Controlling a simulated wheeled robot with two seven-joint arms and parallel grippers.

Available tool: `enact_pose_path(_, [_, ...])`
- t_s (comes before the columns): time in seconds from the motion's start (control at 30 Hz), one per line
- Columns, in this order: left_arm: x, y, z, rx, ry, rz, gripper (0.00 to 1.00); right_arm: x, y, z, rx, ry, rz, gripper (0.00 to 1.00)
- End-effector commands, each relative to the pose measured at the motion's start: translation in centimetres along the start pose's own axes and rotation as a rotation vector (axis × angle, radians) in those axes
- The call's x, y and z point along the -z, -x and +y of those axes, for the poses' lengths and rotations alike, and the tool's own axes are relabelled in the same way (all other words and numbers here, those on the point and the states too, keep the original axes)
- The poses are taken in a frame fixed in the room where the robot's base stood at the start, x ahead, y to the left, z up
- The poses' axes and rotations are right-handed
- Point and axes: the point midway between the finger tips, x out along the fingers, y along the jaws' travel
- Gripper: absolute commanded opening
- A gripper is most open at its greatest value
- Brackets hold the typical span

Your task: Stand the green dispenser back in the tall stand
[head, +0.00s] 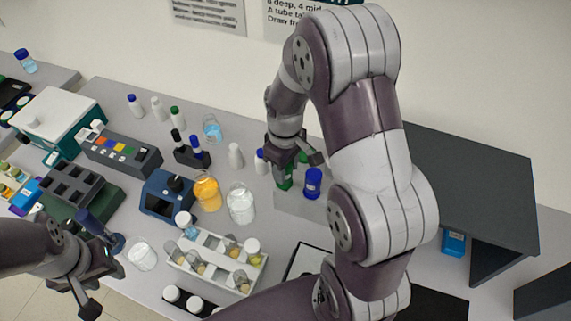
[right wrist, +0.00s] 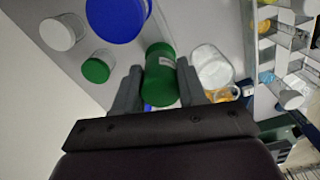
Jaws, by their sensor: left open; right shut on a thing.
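The green dispenser (head: 285,184) is partly hidden under my right gripper (head: 297,160) in the head view. In the right wrist view its green body (right wrist: 160,72) lies between the two fingers of the right gripper (right wrist: 156,88), which is shut on it. A blue dispenser (head: 313,184) stands just right of it; its blue top (right wrist: 117,14) shows in the right wrist view. A pale grey block (head: 300,206) below both may be the tall stand; I cannot tell whether the green dispenser touches it. My left gripper (head: 104,283) is open and empty at lower left.
White bottles (head: 235,155) stand behind. A dark raised shelf (head: 470,180) is at right, partly behind my right arm.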

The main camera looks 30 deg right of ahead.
Motion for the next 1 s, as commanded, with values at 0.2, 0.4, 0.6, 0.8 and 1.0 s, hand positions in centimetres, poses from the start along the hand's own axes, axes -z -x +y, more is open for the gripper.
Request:
enact_pose_path(0.2, [0.01, 0.04, 0.0, 0.0, 0.0, 0.0, 0.43, 0.01, 0.05, 0.0, 0.0, 0.0, 0.0, 0.04])
enact_pose_path(0.4, [0.0, -0.04, 0.0, 0.0, 0.0, 0.0, 0.43, 0.01, -0.15, 0.01, 0.0, 0.0, 0.0, 0.04])
enact_pose_path(0.6, [-0.01, -0.15, 0.0, 0.0, 0.0, 0.0, 0.43, 0.02, -0.46, 0.01, 0.0, 0.0, 0.001, 0.04])
enact_pose_path(0.8, [-0.03, -0.24, 0.0, 0.0, 0.0, 0.0, 0.43, 0.03, -0.72, 0.02, -0.001, 0.0, 0.001, 0.04])
enact_pose_path(1.0, [-0.02, -0.23, 0.0, 0.0, 0.0, 0.0, 0.43, 0.02, -0.74, 0.01, 0.0, 0.0, 0.001, 0.04])
